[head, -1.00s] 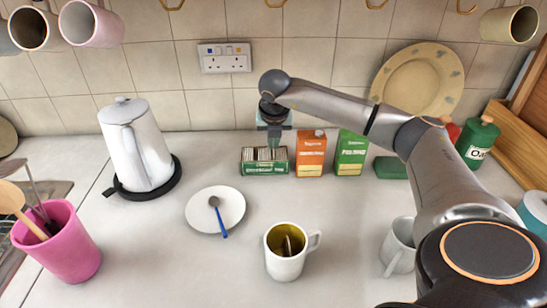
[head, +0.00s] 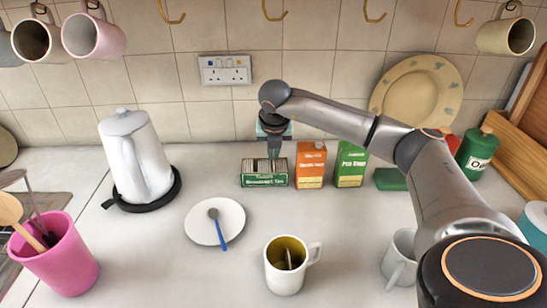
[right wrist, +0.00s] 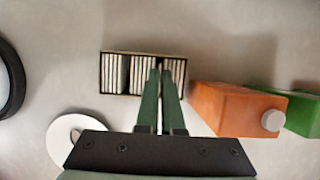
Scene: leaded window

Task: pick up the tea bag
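The tea bags (right wrist: 115,73) stand packed as thin pale slips in rows in a dark green open box (head: 265,181) at the back of the counter. The box also shows in the right wrist view (right wrist: 103,90). My right gripper (head: 272,156) points straight down at the box from above. I see no tea bag clearly held; whether the tips reach between the bags is hard to tell. My left gripper is not in view.
An orange carton (head: 311,165) and a green carton (head: 350,165) stand just right of the box. A white kettle (head: 138,160) is left. A saucer with a spoon (head: 200,228) and a mug (head: 284,272) stand in front. The counter between is clear.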

